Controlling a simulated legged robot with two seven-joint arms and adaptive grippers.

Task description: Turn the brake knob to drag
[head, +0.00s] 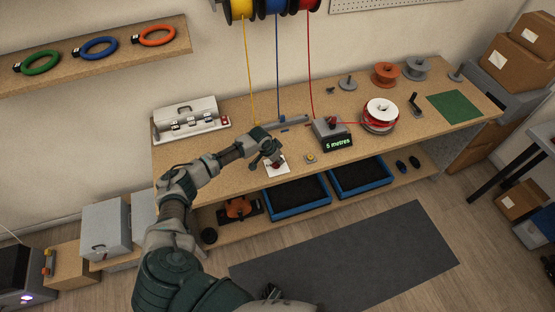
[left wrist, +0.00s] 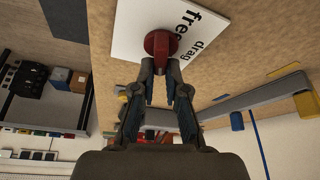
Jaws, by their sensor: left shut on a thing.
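The brake knob (left wrist: 161,44) is red and sits on a white plate (left wrist: 135,30) marked "free" and "drag". In the left wrist view my left gripper (left wrist: 160,66) is shut on the knob, with a fingertip at each side. The fingers partly cover it, and I cannot tell which word it points to. In the head view the plate (head: 277,171) lies near the bench's front edge, with my left gripper (head: 271,158) over it. A dark shape at the bottom edge of the head view may be my right gripper; its jaws are unclear.
On the bench (head: 240,178), a meter (head: 331,134) reading "5 metres" stands right of the plate, near a yellow button (head: 310,158). Red wire runs to a white spool (head: 380,115). A grey rail (head: 281,122) lies behind. Blue trays (head: 297,197) sit below.

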